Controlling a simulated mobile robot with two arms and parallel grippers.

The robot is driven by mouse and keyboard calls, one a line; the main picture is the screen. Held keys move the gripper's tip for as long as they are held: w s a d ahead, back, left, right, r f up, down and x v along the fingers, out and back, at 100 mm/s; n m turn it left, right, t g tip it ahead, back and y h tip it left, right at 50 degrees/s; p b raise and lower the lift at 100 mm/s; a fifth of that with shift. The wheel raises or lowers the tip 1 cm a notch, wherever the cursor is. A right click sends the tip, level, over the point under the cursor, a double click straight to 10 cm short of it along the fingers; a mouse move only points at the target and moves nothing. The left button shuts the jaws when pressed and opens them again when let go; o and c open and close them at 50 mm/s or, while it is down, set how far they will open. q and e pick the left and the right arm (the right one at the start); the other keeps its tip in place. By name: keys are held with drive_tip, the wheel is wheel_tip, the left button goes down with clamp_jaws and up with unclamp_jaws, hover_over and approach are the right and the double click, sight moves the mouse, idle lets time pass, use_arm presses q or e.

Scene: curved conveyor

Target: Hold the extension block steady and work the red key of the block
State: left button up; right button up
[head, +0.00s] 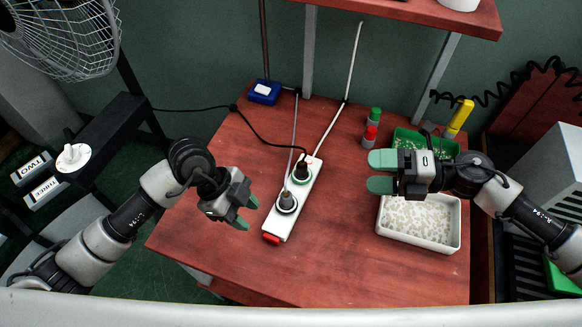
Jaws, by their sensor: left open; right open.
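The white extension block (294,209) lies slantwise on the red-brown table. Two dark plugs sit in its sockets, with cables running up and back. Its red key (271,238) is at the near end. My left gripper (244,213) is open and empty, to the left of the block and apart from it. My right gripper (382,173) is open and empty, to the right of the block, with its green fingertips pointing left over the table.
A white tray (389,234) of small pale pieces and a green tray (448,147) are at the right. A blue box (265,92) lies at the back left. The table's front (340,270) is clear.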

drive_tip(key=s+a+f+n+g+h, duration=0.2)
drive_tip(key=a+f+n+g, duration=0.15)
drive_tip(key=a+n, duration=0.45)
drive_tip(key=n+t+h, duration=0.3)
drive_tip(key=n+h, duration=1)
drive_tip(key=n, duration=0.8)
approach(298, 181)
drive_tip(key=s+a, duration=0.1)
drive_tip(key=s+a+f, duration=0.1)
drive_tip(key=s, duration=0.1)
drive_tip(key=shift+s+a, duration=0.15)
drive_tip(key=shift+s, duration=0.15)
drive_tip(key=w+f+n, duration=0.1)
drive_tip(key=f, duration=0.2)
drive_tip(key=w+d+f+t+h, duration=0.1)
drive_tip(key=w+f, duration=0.1)
drive_tip(key=w+f+n+t+h, duration=0.1)
drive_tip(key=w+f, duration=0.1)
drive_tip(key=f, duration=0.1)
drive_tip(key=shift+d+f+n, duration=0.3)
drive_tip(key=shift+d, duration=0.05)
drive_tip(key=shift+c, duration=0.2)
drive_tip(key=c, duration=1.2)
